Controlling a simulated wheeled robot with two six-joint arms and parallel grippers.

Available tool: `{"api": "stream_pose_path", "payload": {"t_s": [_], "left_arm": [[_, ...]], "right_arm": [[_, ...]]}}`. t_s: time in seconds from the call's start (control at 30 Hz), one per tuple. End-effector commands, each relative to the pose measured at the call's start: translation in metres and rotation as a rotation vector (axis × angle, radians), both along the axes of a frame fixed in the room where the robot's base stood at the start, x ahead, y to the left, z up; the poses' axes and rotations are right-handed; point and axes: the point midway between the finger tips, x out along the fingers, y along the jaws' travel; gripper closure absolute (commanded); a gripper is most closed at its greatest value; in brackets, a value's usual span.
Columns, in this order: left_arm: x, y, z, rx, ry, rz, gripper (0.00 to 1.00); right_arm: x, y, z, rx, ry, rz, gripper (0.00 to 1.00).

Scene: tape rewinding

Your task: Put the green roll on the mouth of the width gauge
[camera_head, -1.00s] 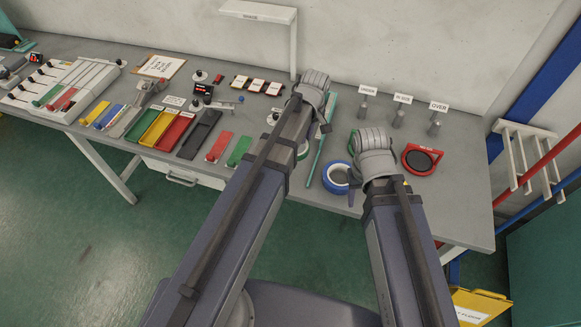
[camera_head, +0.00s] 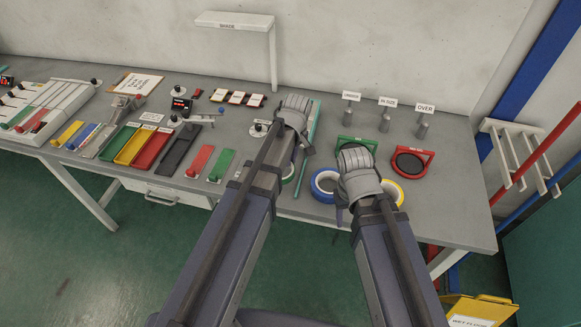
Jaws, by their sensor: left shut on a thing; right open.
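My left gripper (camera_head: 292,160) is largely hidden behind my own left wrist and forearm, with its jaws shut. A green curved edge, which looks like the green roll (camera_head: 289,178), shows just beside that arm. Most of the roll is hidden, and the contact with the fingers cannot be seen. My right gripper (camera_head: 343,205) is open, near the blue roll (camera_head: 318,187), and partly covered by its own wrist. I cannot tell with certainty which thing is the width gauge or where its mouth is.
A yellow roll (camera_head: 397,195) lies behind my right wrist. Labelled posts (camera_head: 385,121) stand farther back. Coloured trays (camera_head: 150,150) fill the left. The table's right end is clear.

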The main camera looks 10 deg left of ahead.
Motion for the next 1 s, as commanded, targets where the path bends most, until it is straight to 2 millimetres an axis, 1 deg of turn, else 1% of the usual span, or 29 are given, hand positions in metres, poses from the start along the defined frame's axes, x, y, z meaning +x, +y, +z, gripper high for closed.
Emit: {"api": "stream_pose_path", "payload": {"t_s": [0.03,0.2,0.27,0.5,0.63,0.67,0.7,0.9,0.93,1.0], "left_arm": [[0.000,0.000,-0.011,0.000,0.000,0.000,1.00],[0.000,0.000,-0.031,0.000,0.000,0.000,1.00],[0.000,0.000,-0.033,0.000,0.000,0.000,1.00],[0.000,0.000,-0.030,0.000,0.000,0.000,1.00],[0.000,0.000,-0.034,0.000,0.000,0.000,1.00],[0.000,0.000,-0.034,0.000,0.000,0.000,0.86],[0.000,0.000,-0.033,0.000,0.000,0.000,0.81],[0.000,0.000,-0.033,0.000,0.000,0.000,0.59],[0.000,0.000,-0.033,0.000,0.000,0.000,0.57],[0.000,0.000,-0.033,0.000,0.000,0.000,0.57]], "right_arm": [[0.000,0.000,-0.011,0.000,0.000,0.000,0.50],[0.000,0.000,-0.031,0.000,0.000,0.000,0.50],[0.000,0.000,-0.033,0.000,0.000,0.000,0.50],[0.000,0.000,-0.030,0.000,0.000,0.000,0.50],[0.000,0.000,-0.034,0.000,0.000,0.000,0.50],[0.000,0.000,-0.034,0.000,0.000,0.000,0.50],[0.000,0.000,-0.033,0.000,0.000,0.000,0.50],[0.000,0.000,-0.033,0.000,0.000,0.000,0.50],[0.000,0.000,-0.033,0.000,0.000,0.000,0.50],[0.000,0.000,-0.033,0.000,0.000,0.000,0.50]]}}
